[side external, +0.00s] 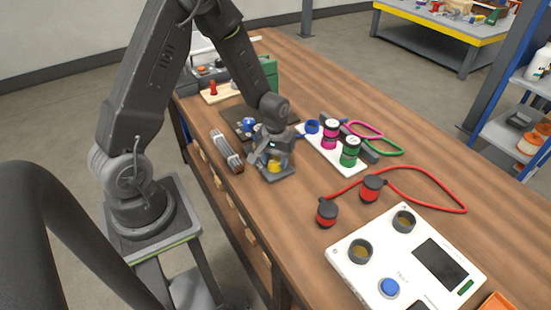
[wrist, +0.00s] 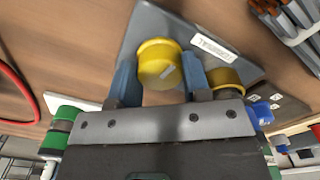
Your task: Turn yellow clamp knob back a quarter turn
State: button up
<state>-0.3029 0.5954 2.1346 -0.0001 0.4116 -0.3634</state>
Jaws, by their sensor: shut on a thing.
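A yellow clamp knob (wrist: 158,62) with a small pale mark on its face stands on a grey plate (wrist: 150,22). It also shows low under my gripper in the side view (side external: 274,167). My gripper (wrist: 160,78) has its two blue-padded fingers on either side of this knob and is shut on it. A second yellow round part (wrist: 226,78) is on the same plate, partly hidden behind the right finger. A white label (wrist: 213,46) with dark lettering lies between them.
A bundle of grey rods (side external: 226,151) lies left of my gripper. A white rack (side external: 335,157) with pink and green cylinders stands to the right. Red caps (side external: 327,212) on a looped cord and a white panel box (side external: 400,265) are nearer the front right.

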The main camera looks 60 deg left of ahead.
aim_at(276, 160)
jog(key=shift+n, duration=0.3)
jog(key=n, duration=0.9)
jog(key=shift+n, duration=0.3)
dwell(0.4)
jog(key=o, duration=0.9)
jog(key=shift+r, duration=0.1)
notch_tip(276, 160, up, 14)
jog(key=shift+f, duration=0.15)
